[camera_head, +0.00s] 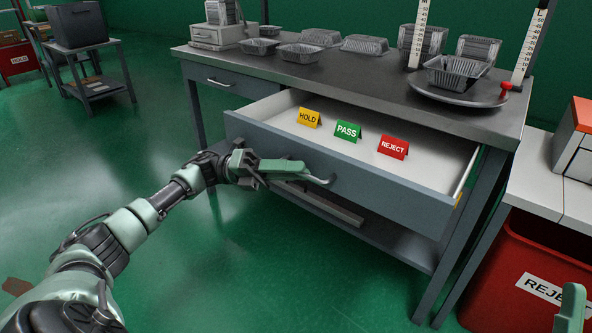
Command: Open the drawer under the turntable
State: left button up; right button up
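The wide grey drawer (400,192) under the turntable stands pulled well out of the steel bench. Its pale inside shows, with a yellow HOLD card (309,118), a green PASS card (347,131) and a red REJECT card (393,147) upright in it. The round turntable (458,97) is on the bench top at the right, bearing a foil tray (455,72). My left gripper (300,174) is at the drawer front, its fingers closed around the handle (326,181). Only a green piece of my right gripper (570,308) shows at the lower right corner; its fingertips are hidden.
A smaller shut drawer (232,82) is at the bench's left. More foil trays (365,45) stand on top. A lower shelf (390,236) lies beneath the open drawer. A red REJECT bin (510,255) is close at the right.

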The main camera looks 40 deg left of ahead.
pick_arm(q)
jog(key=v, duration=0.7)
jog(key=shift+s+a, duration=0.1)
jog(key=shift+a, duration=0.05)
dwell(0.3)
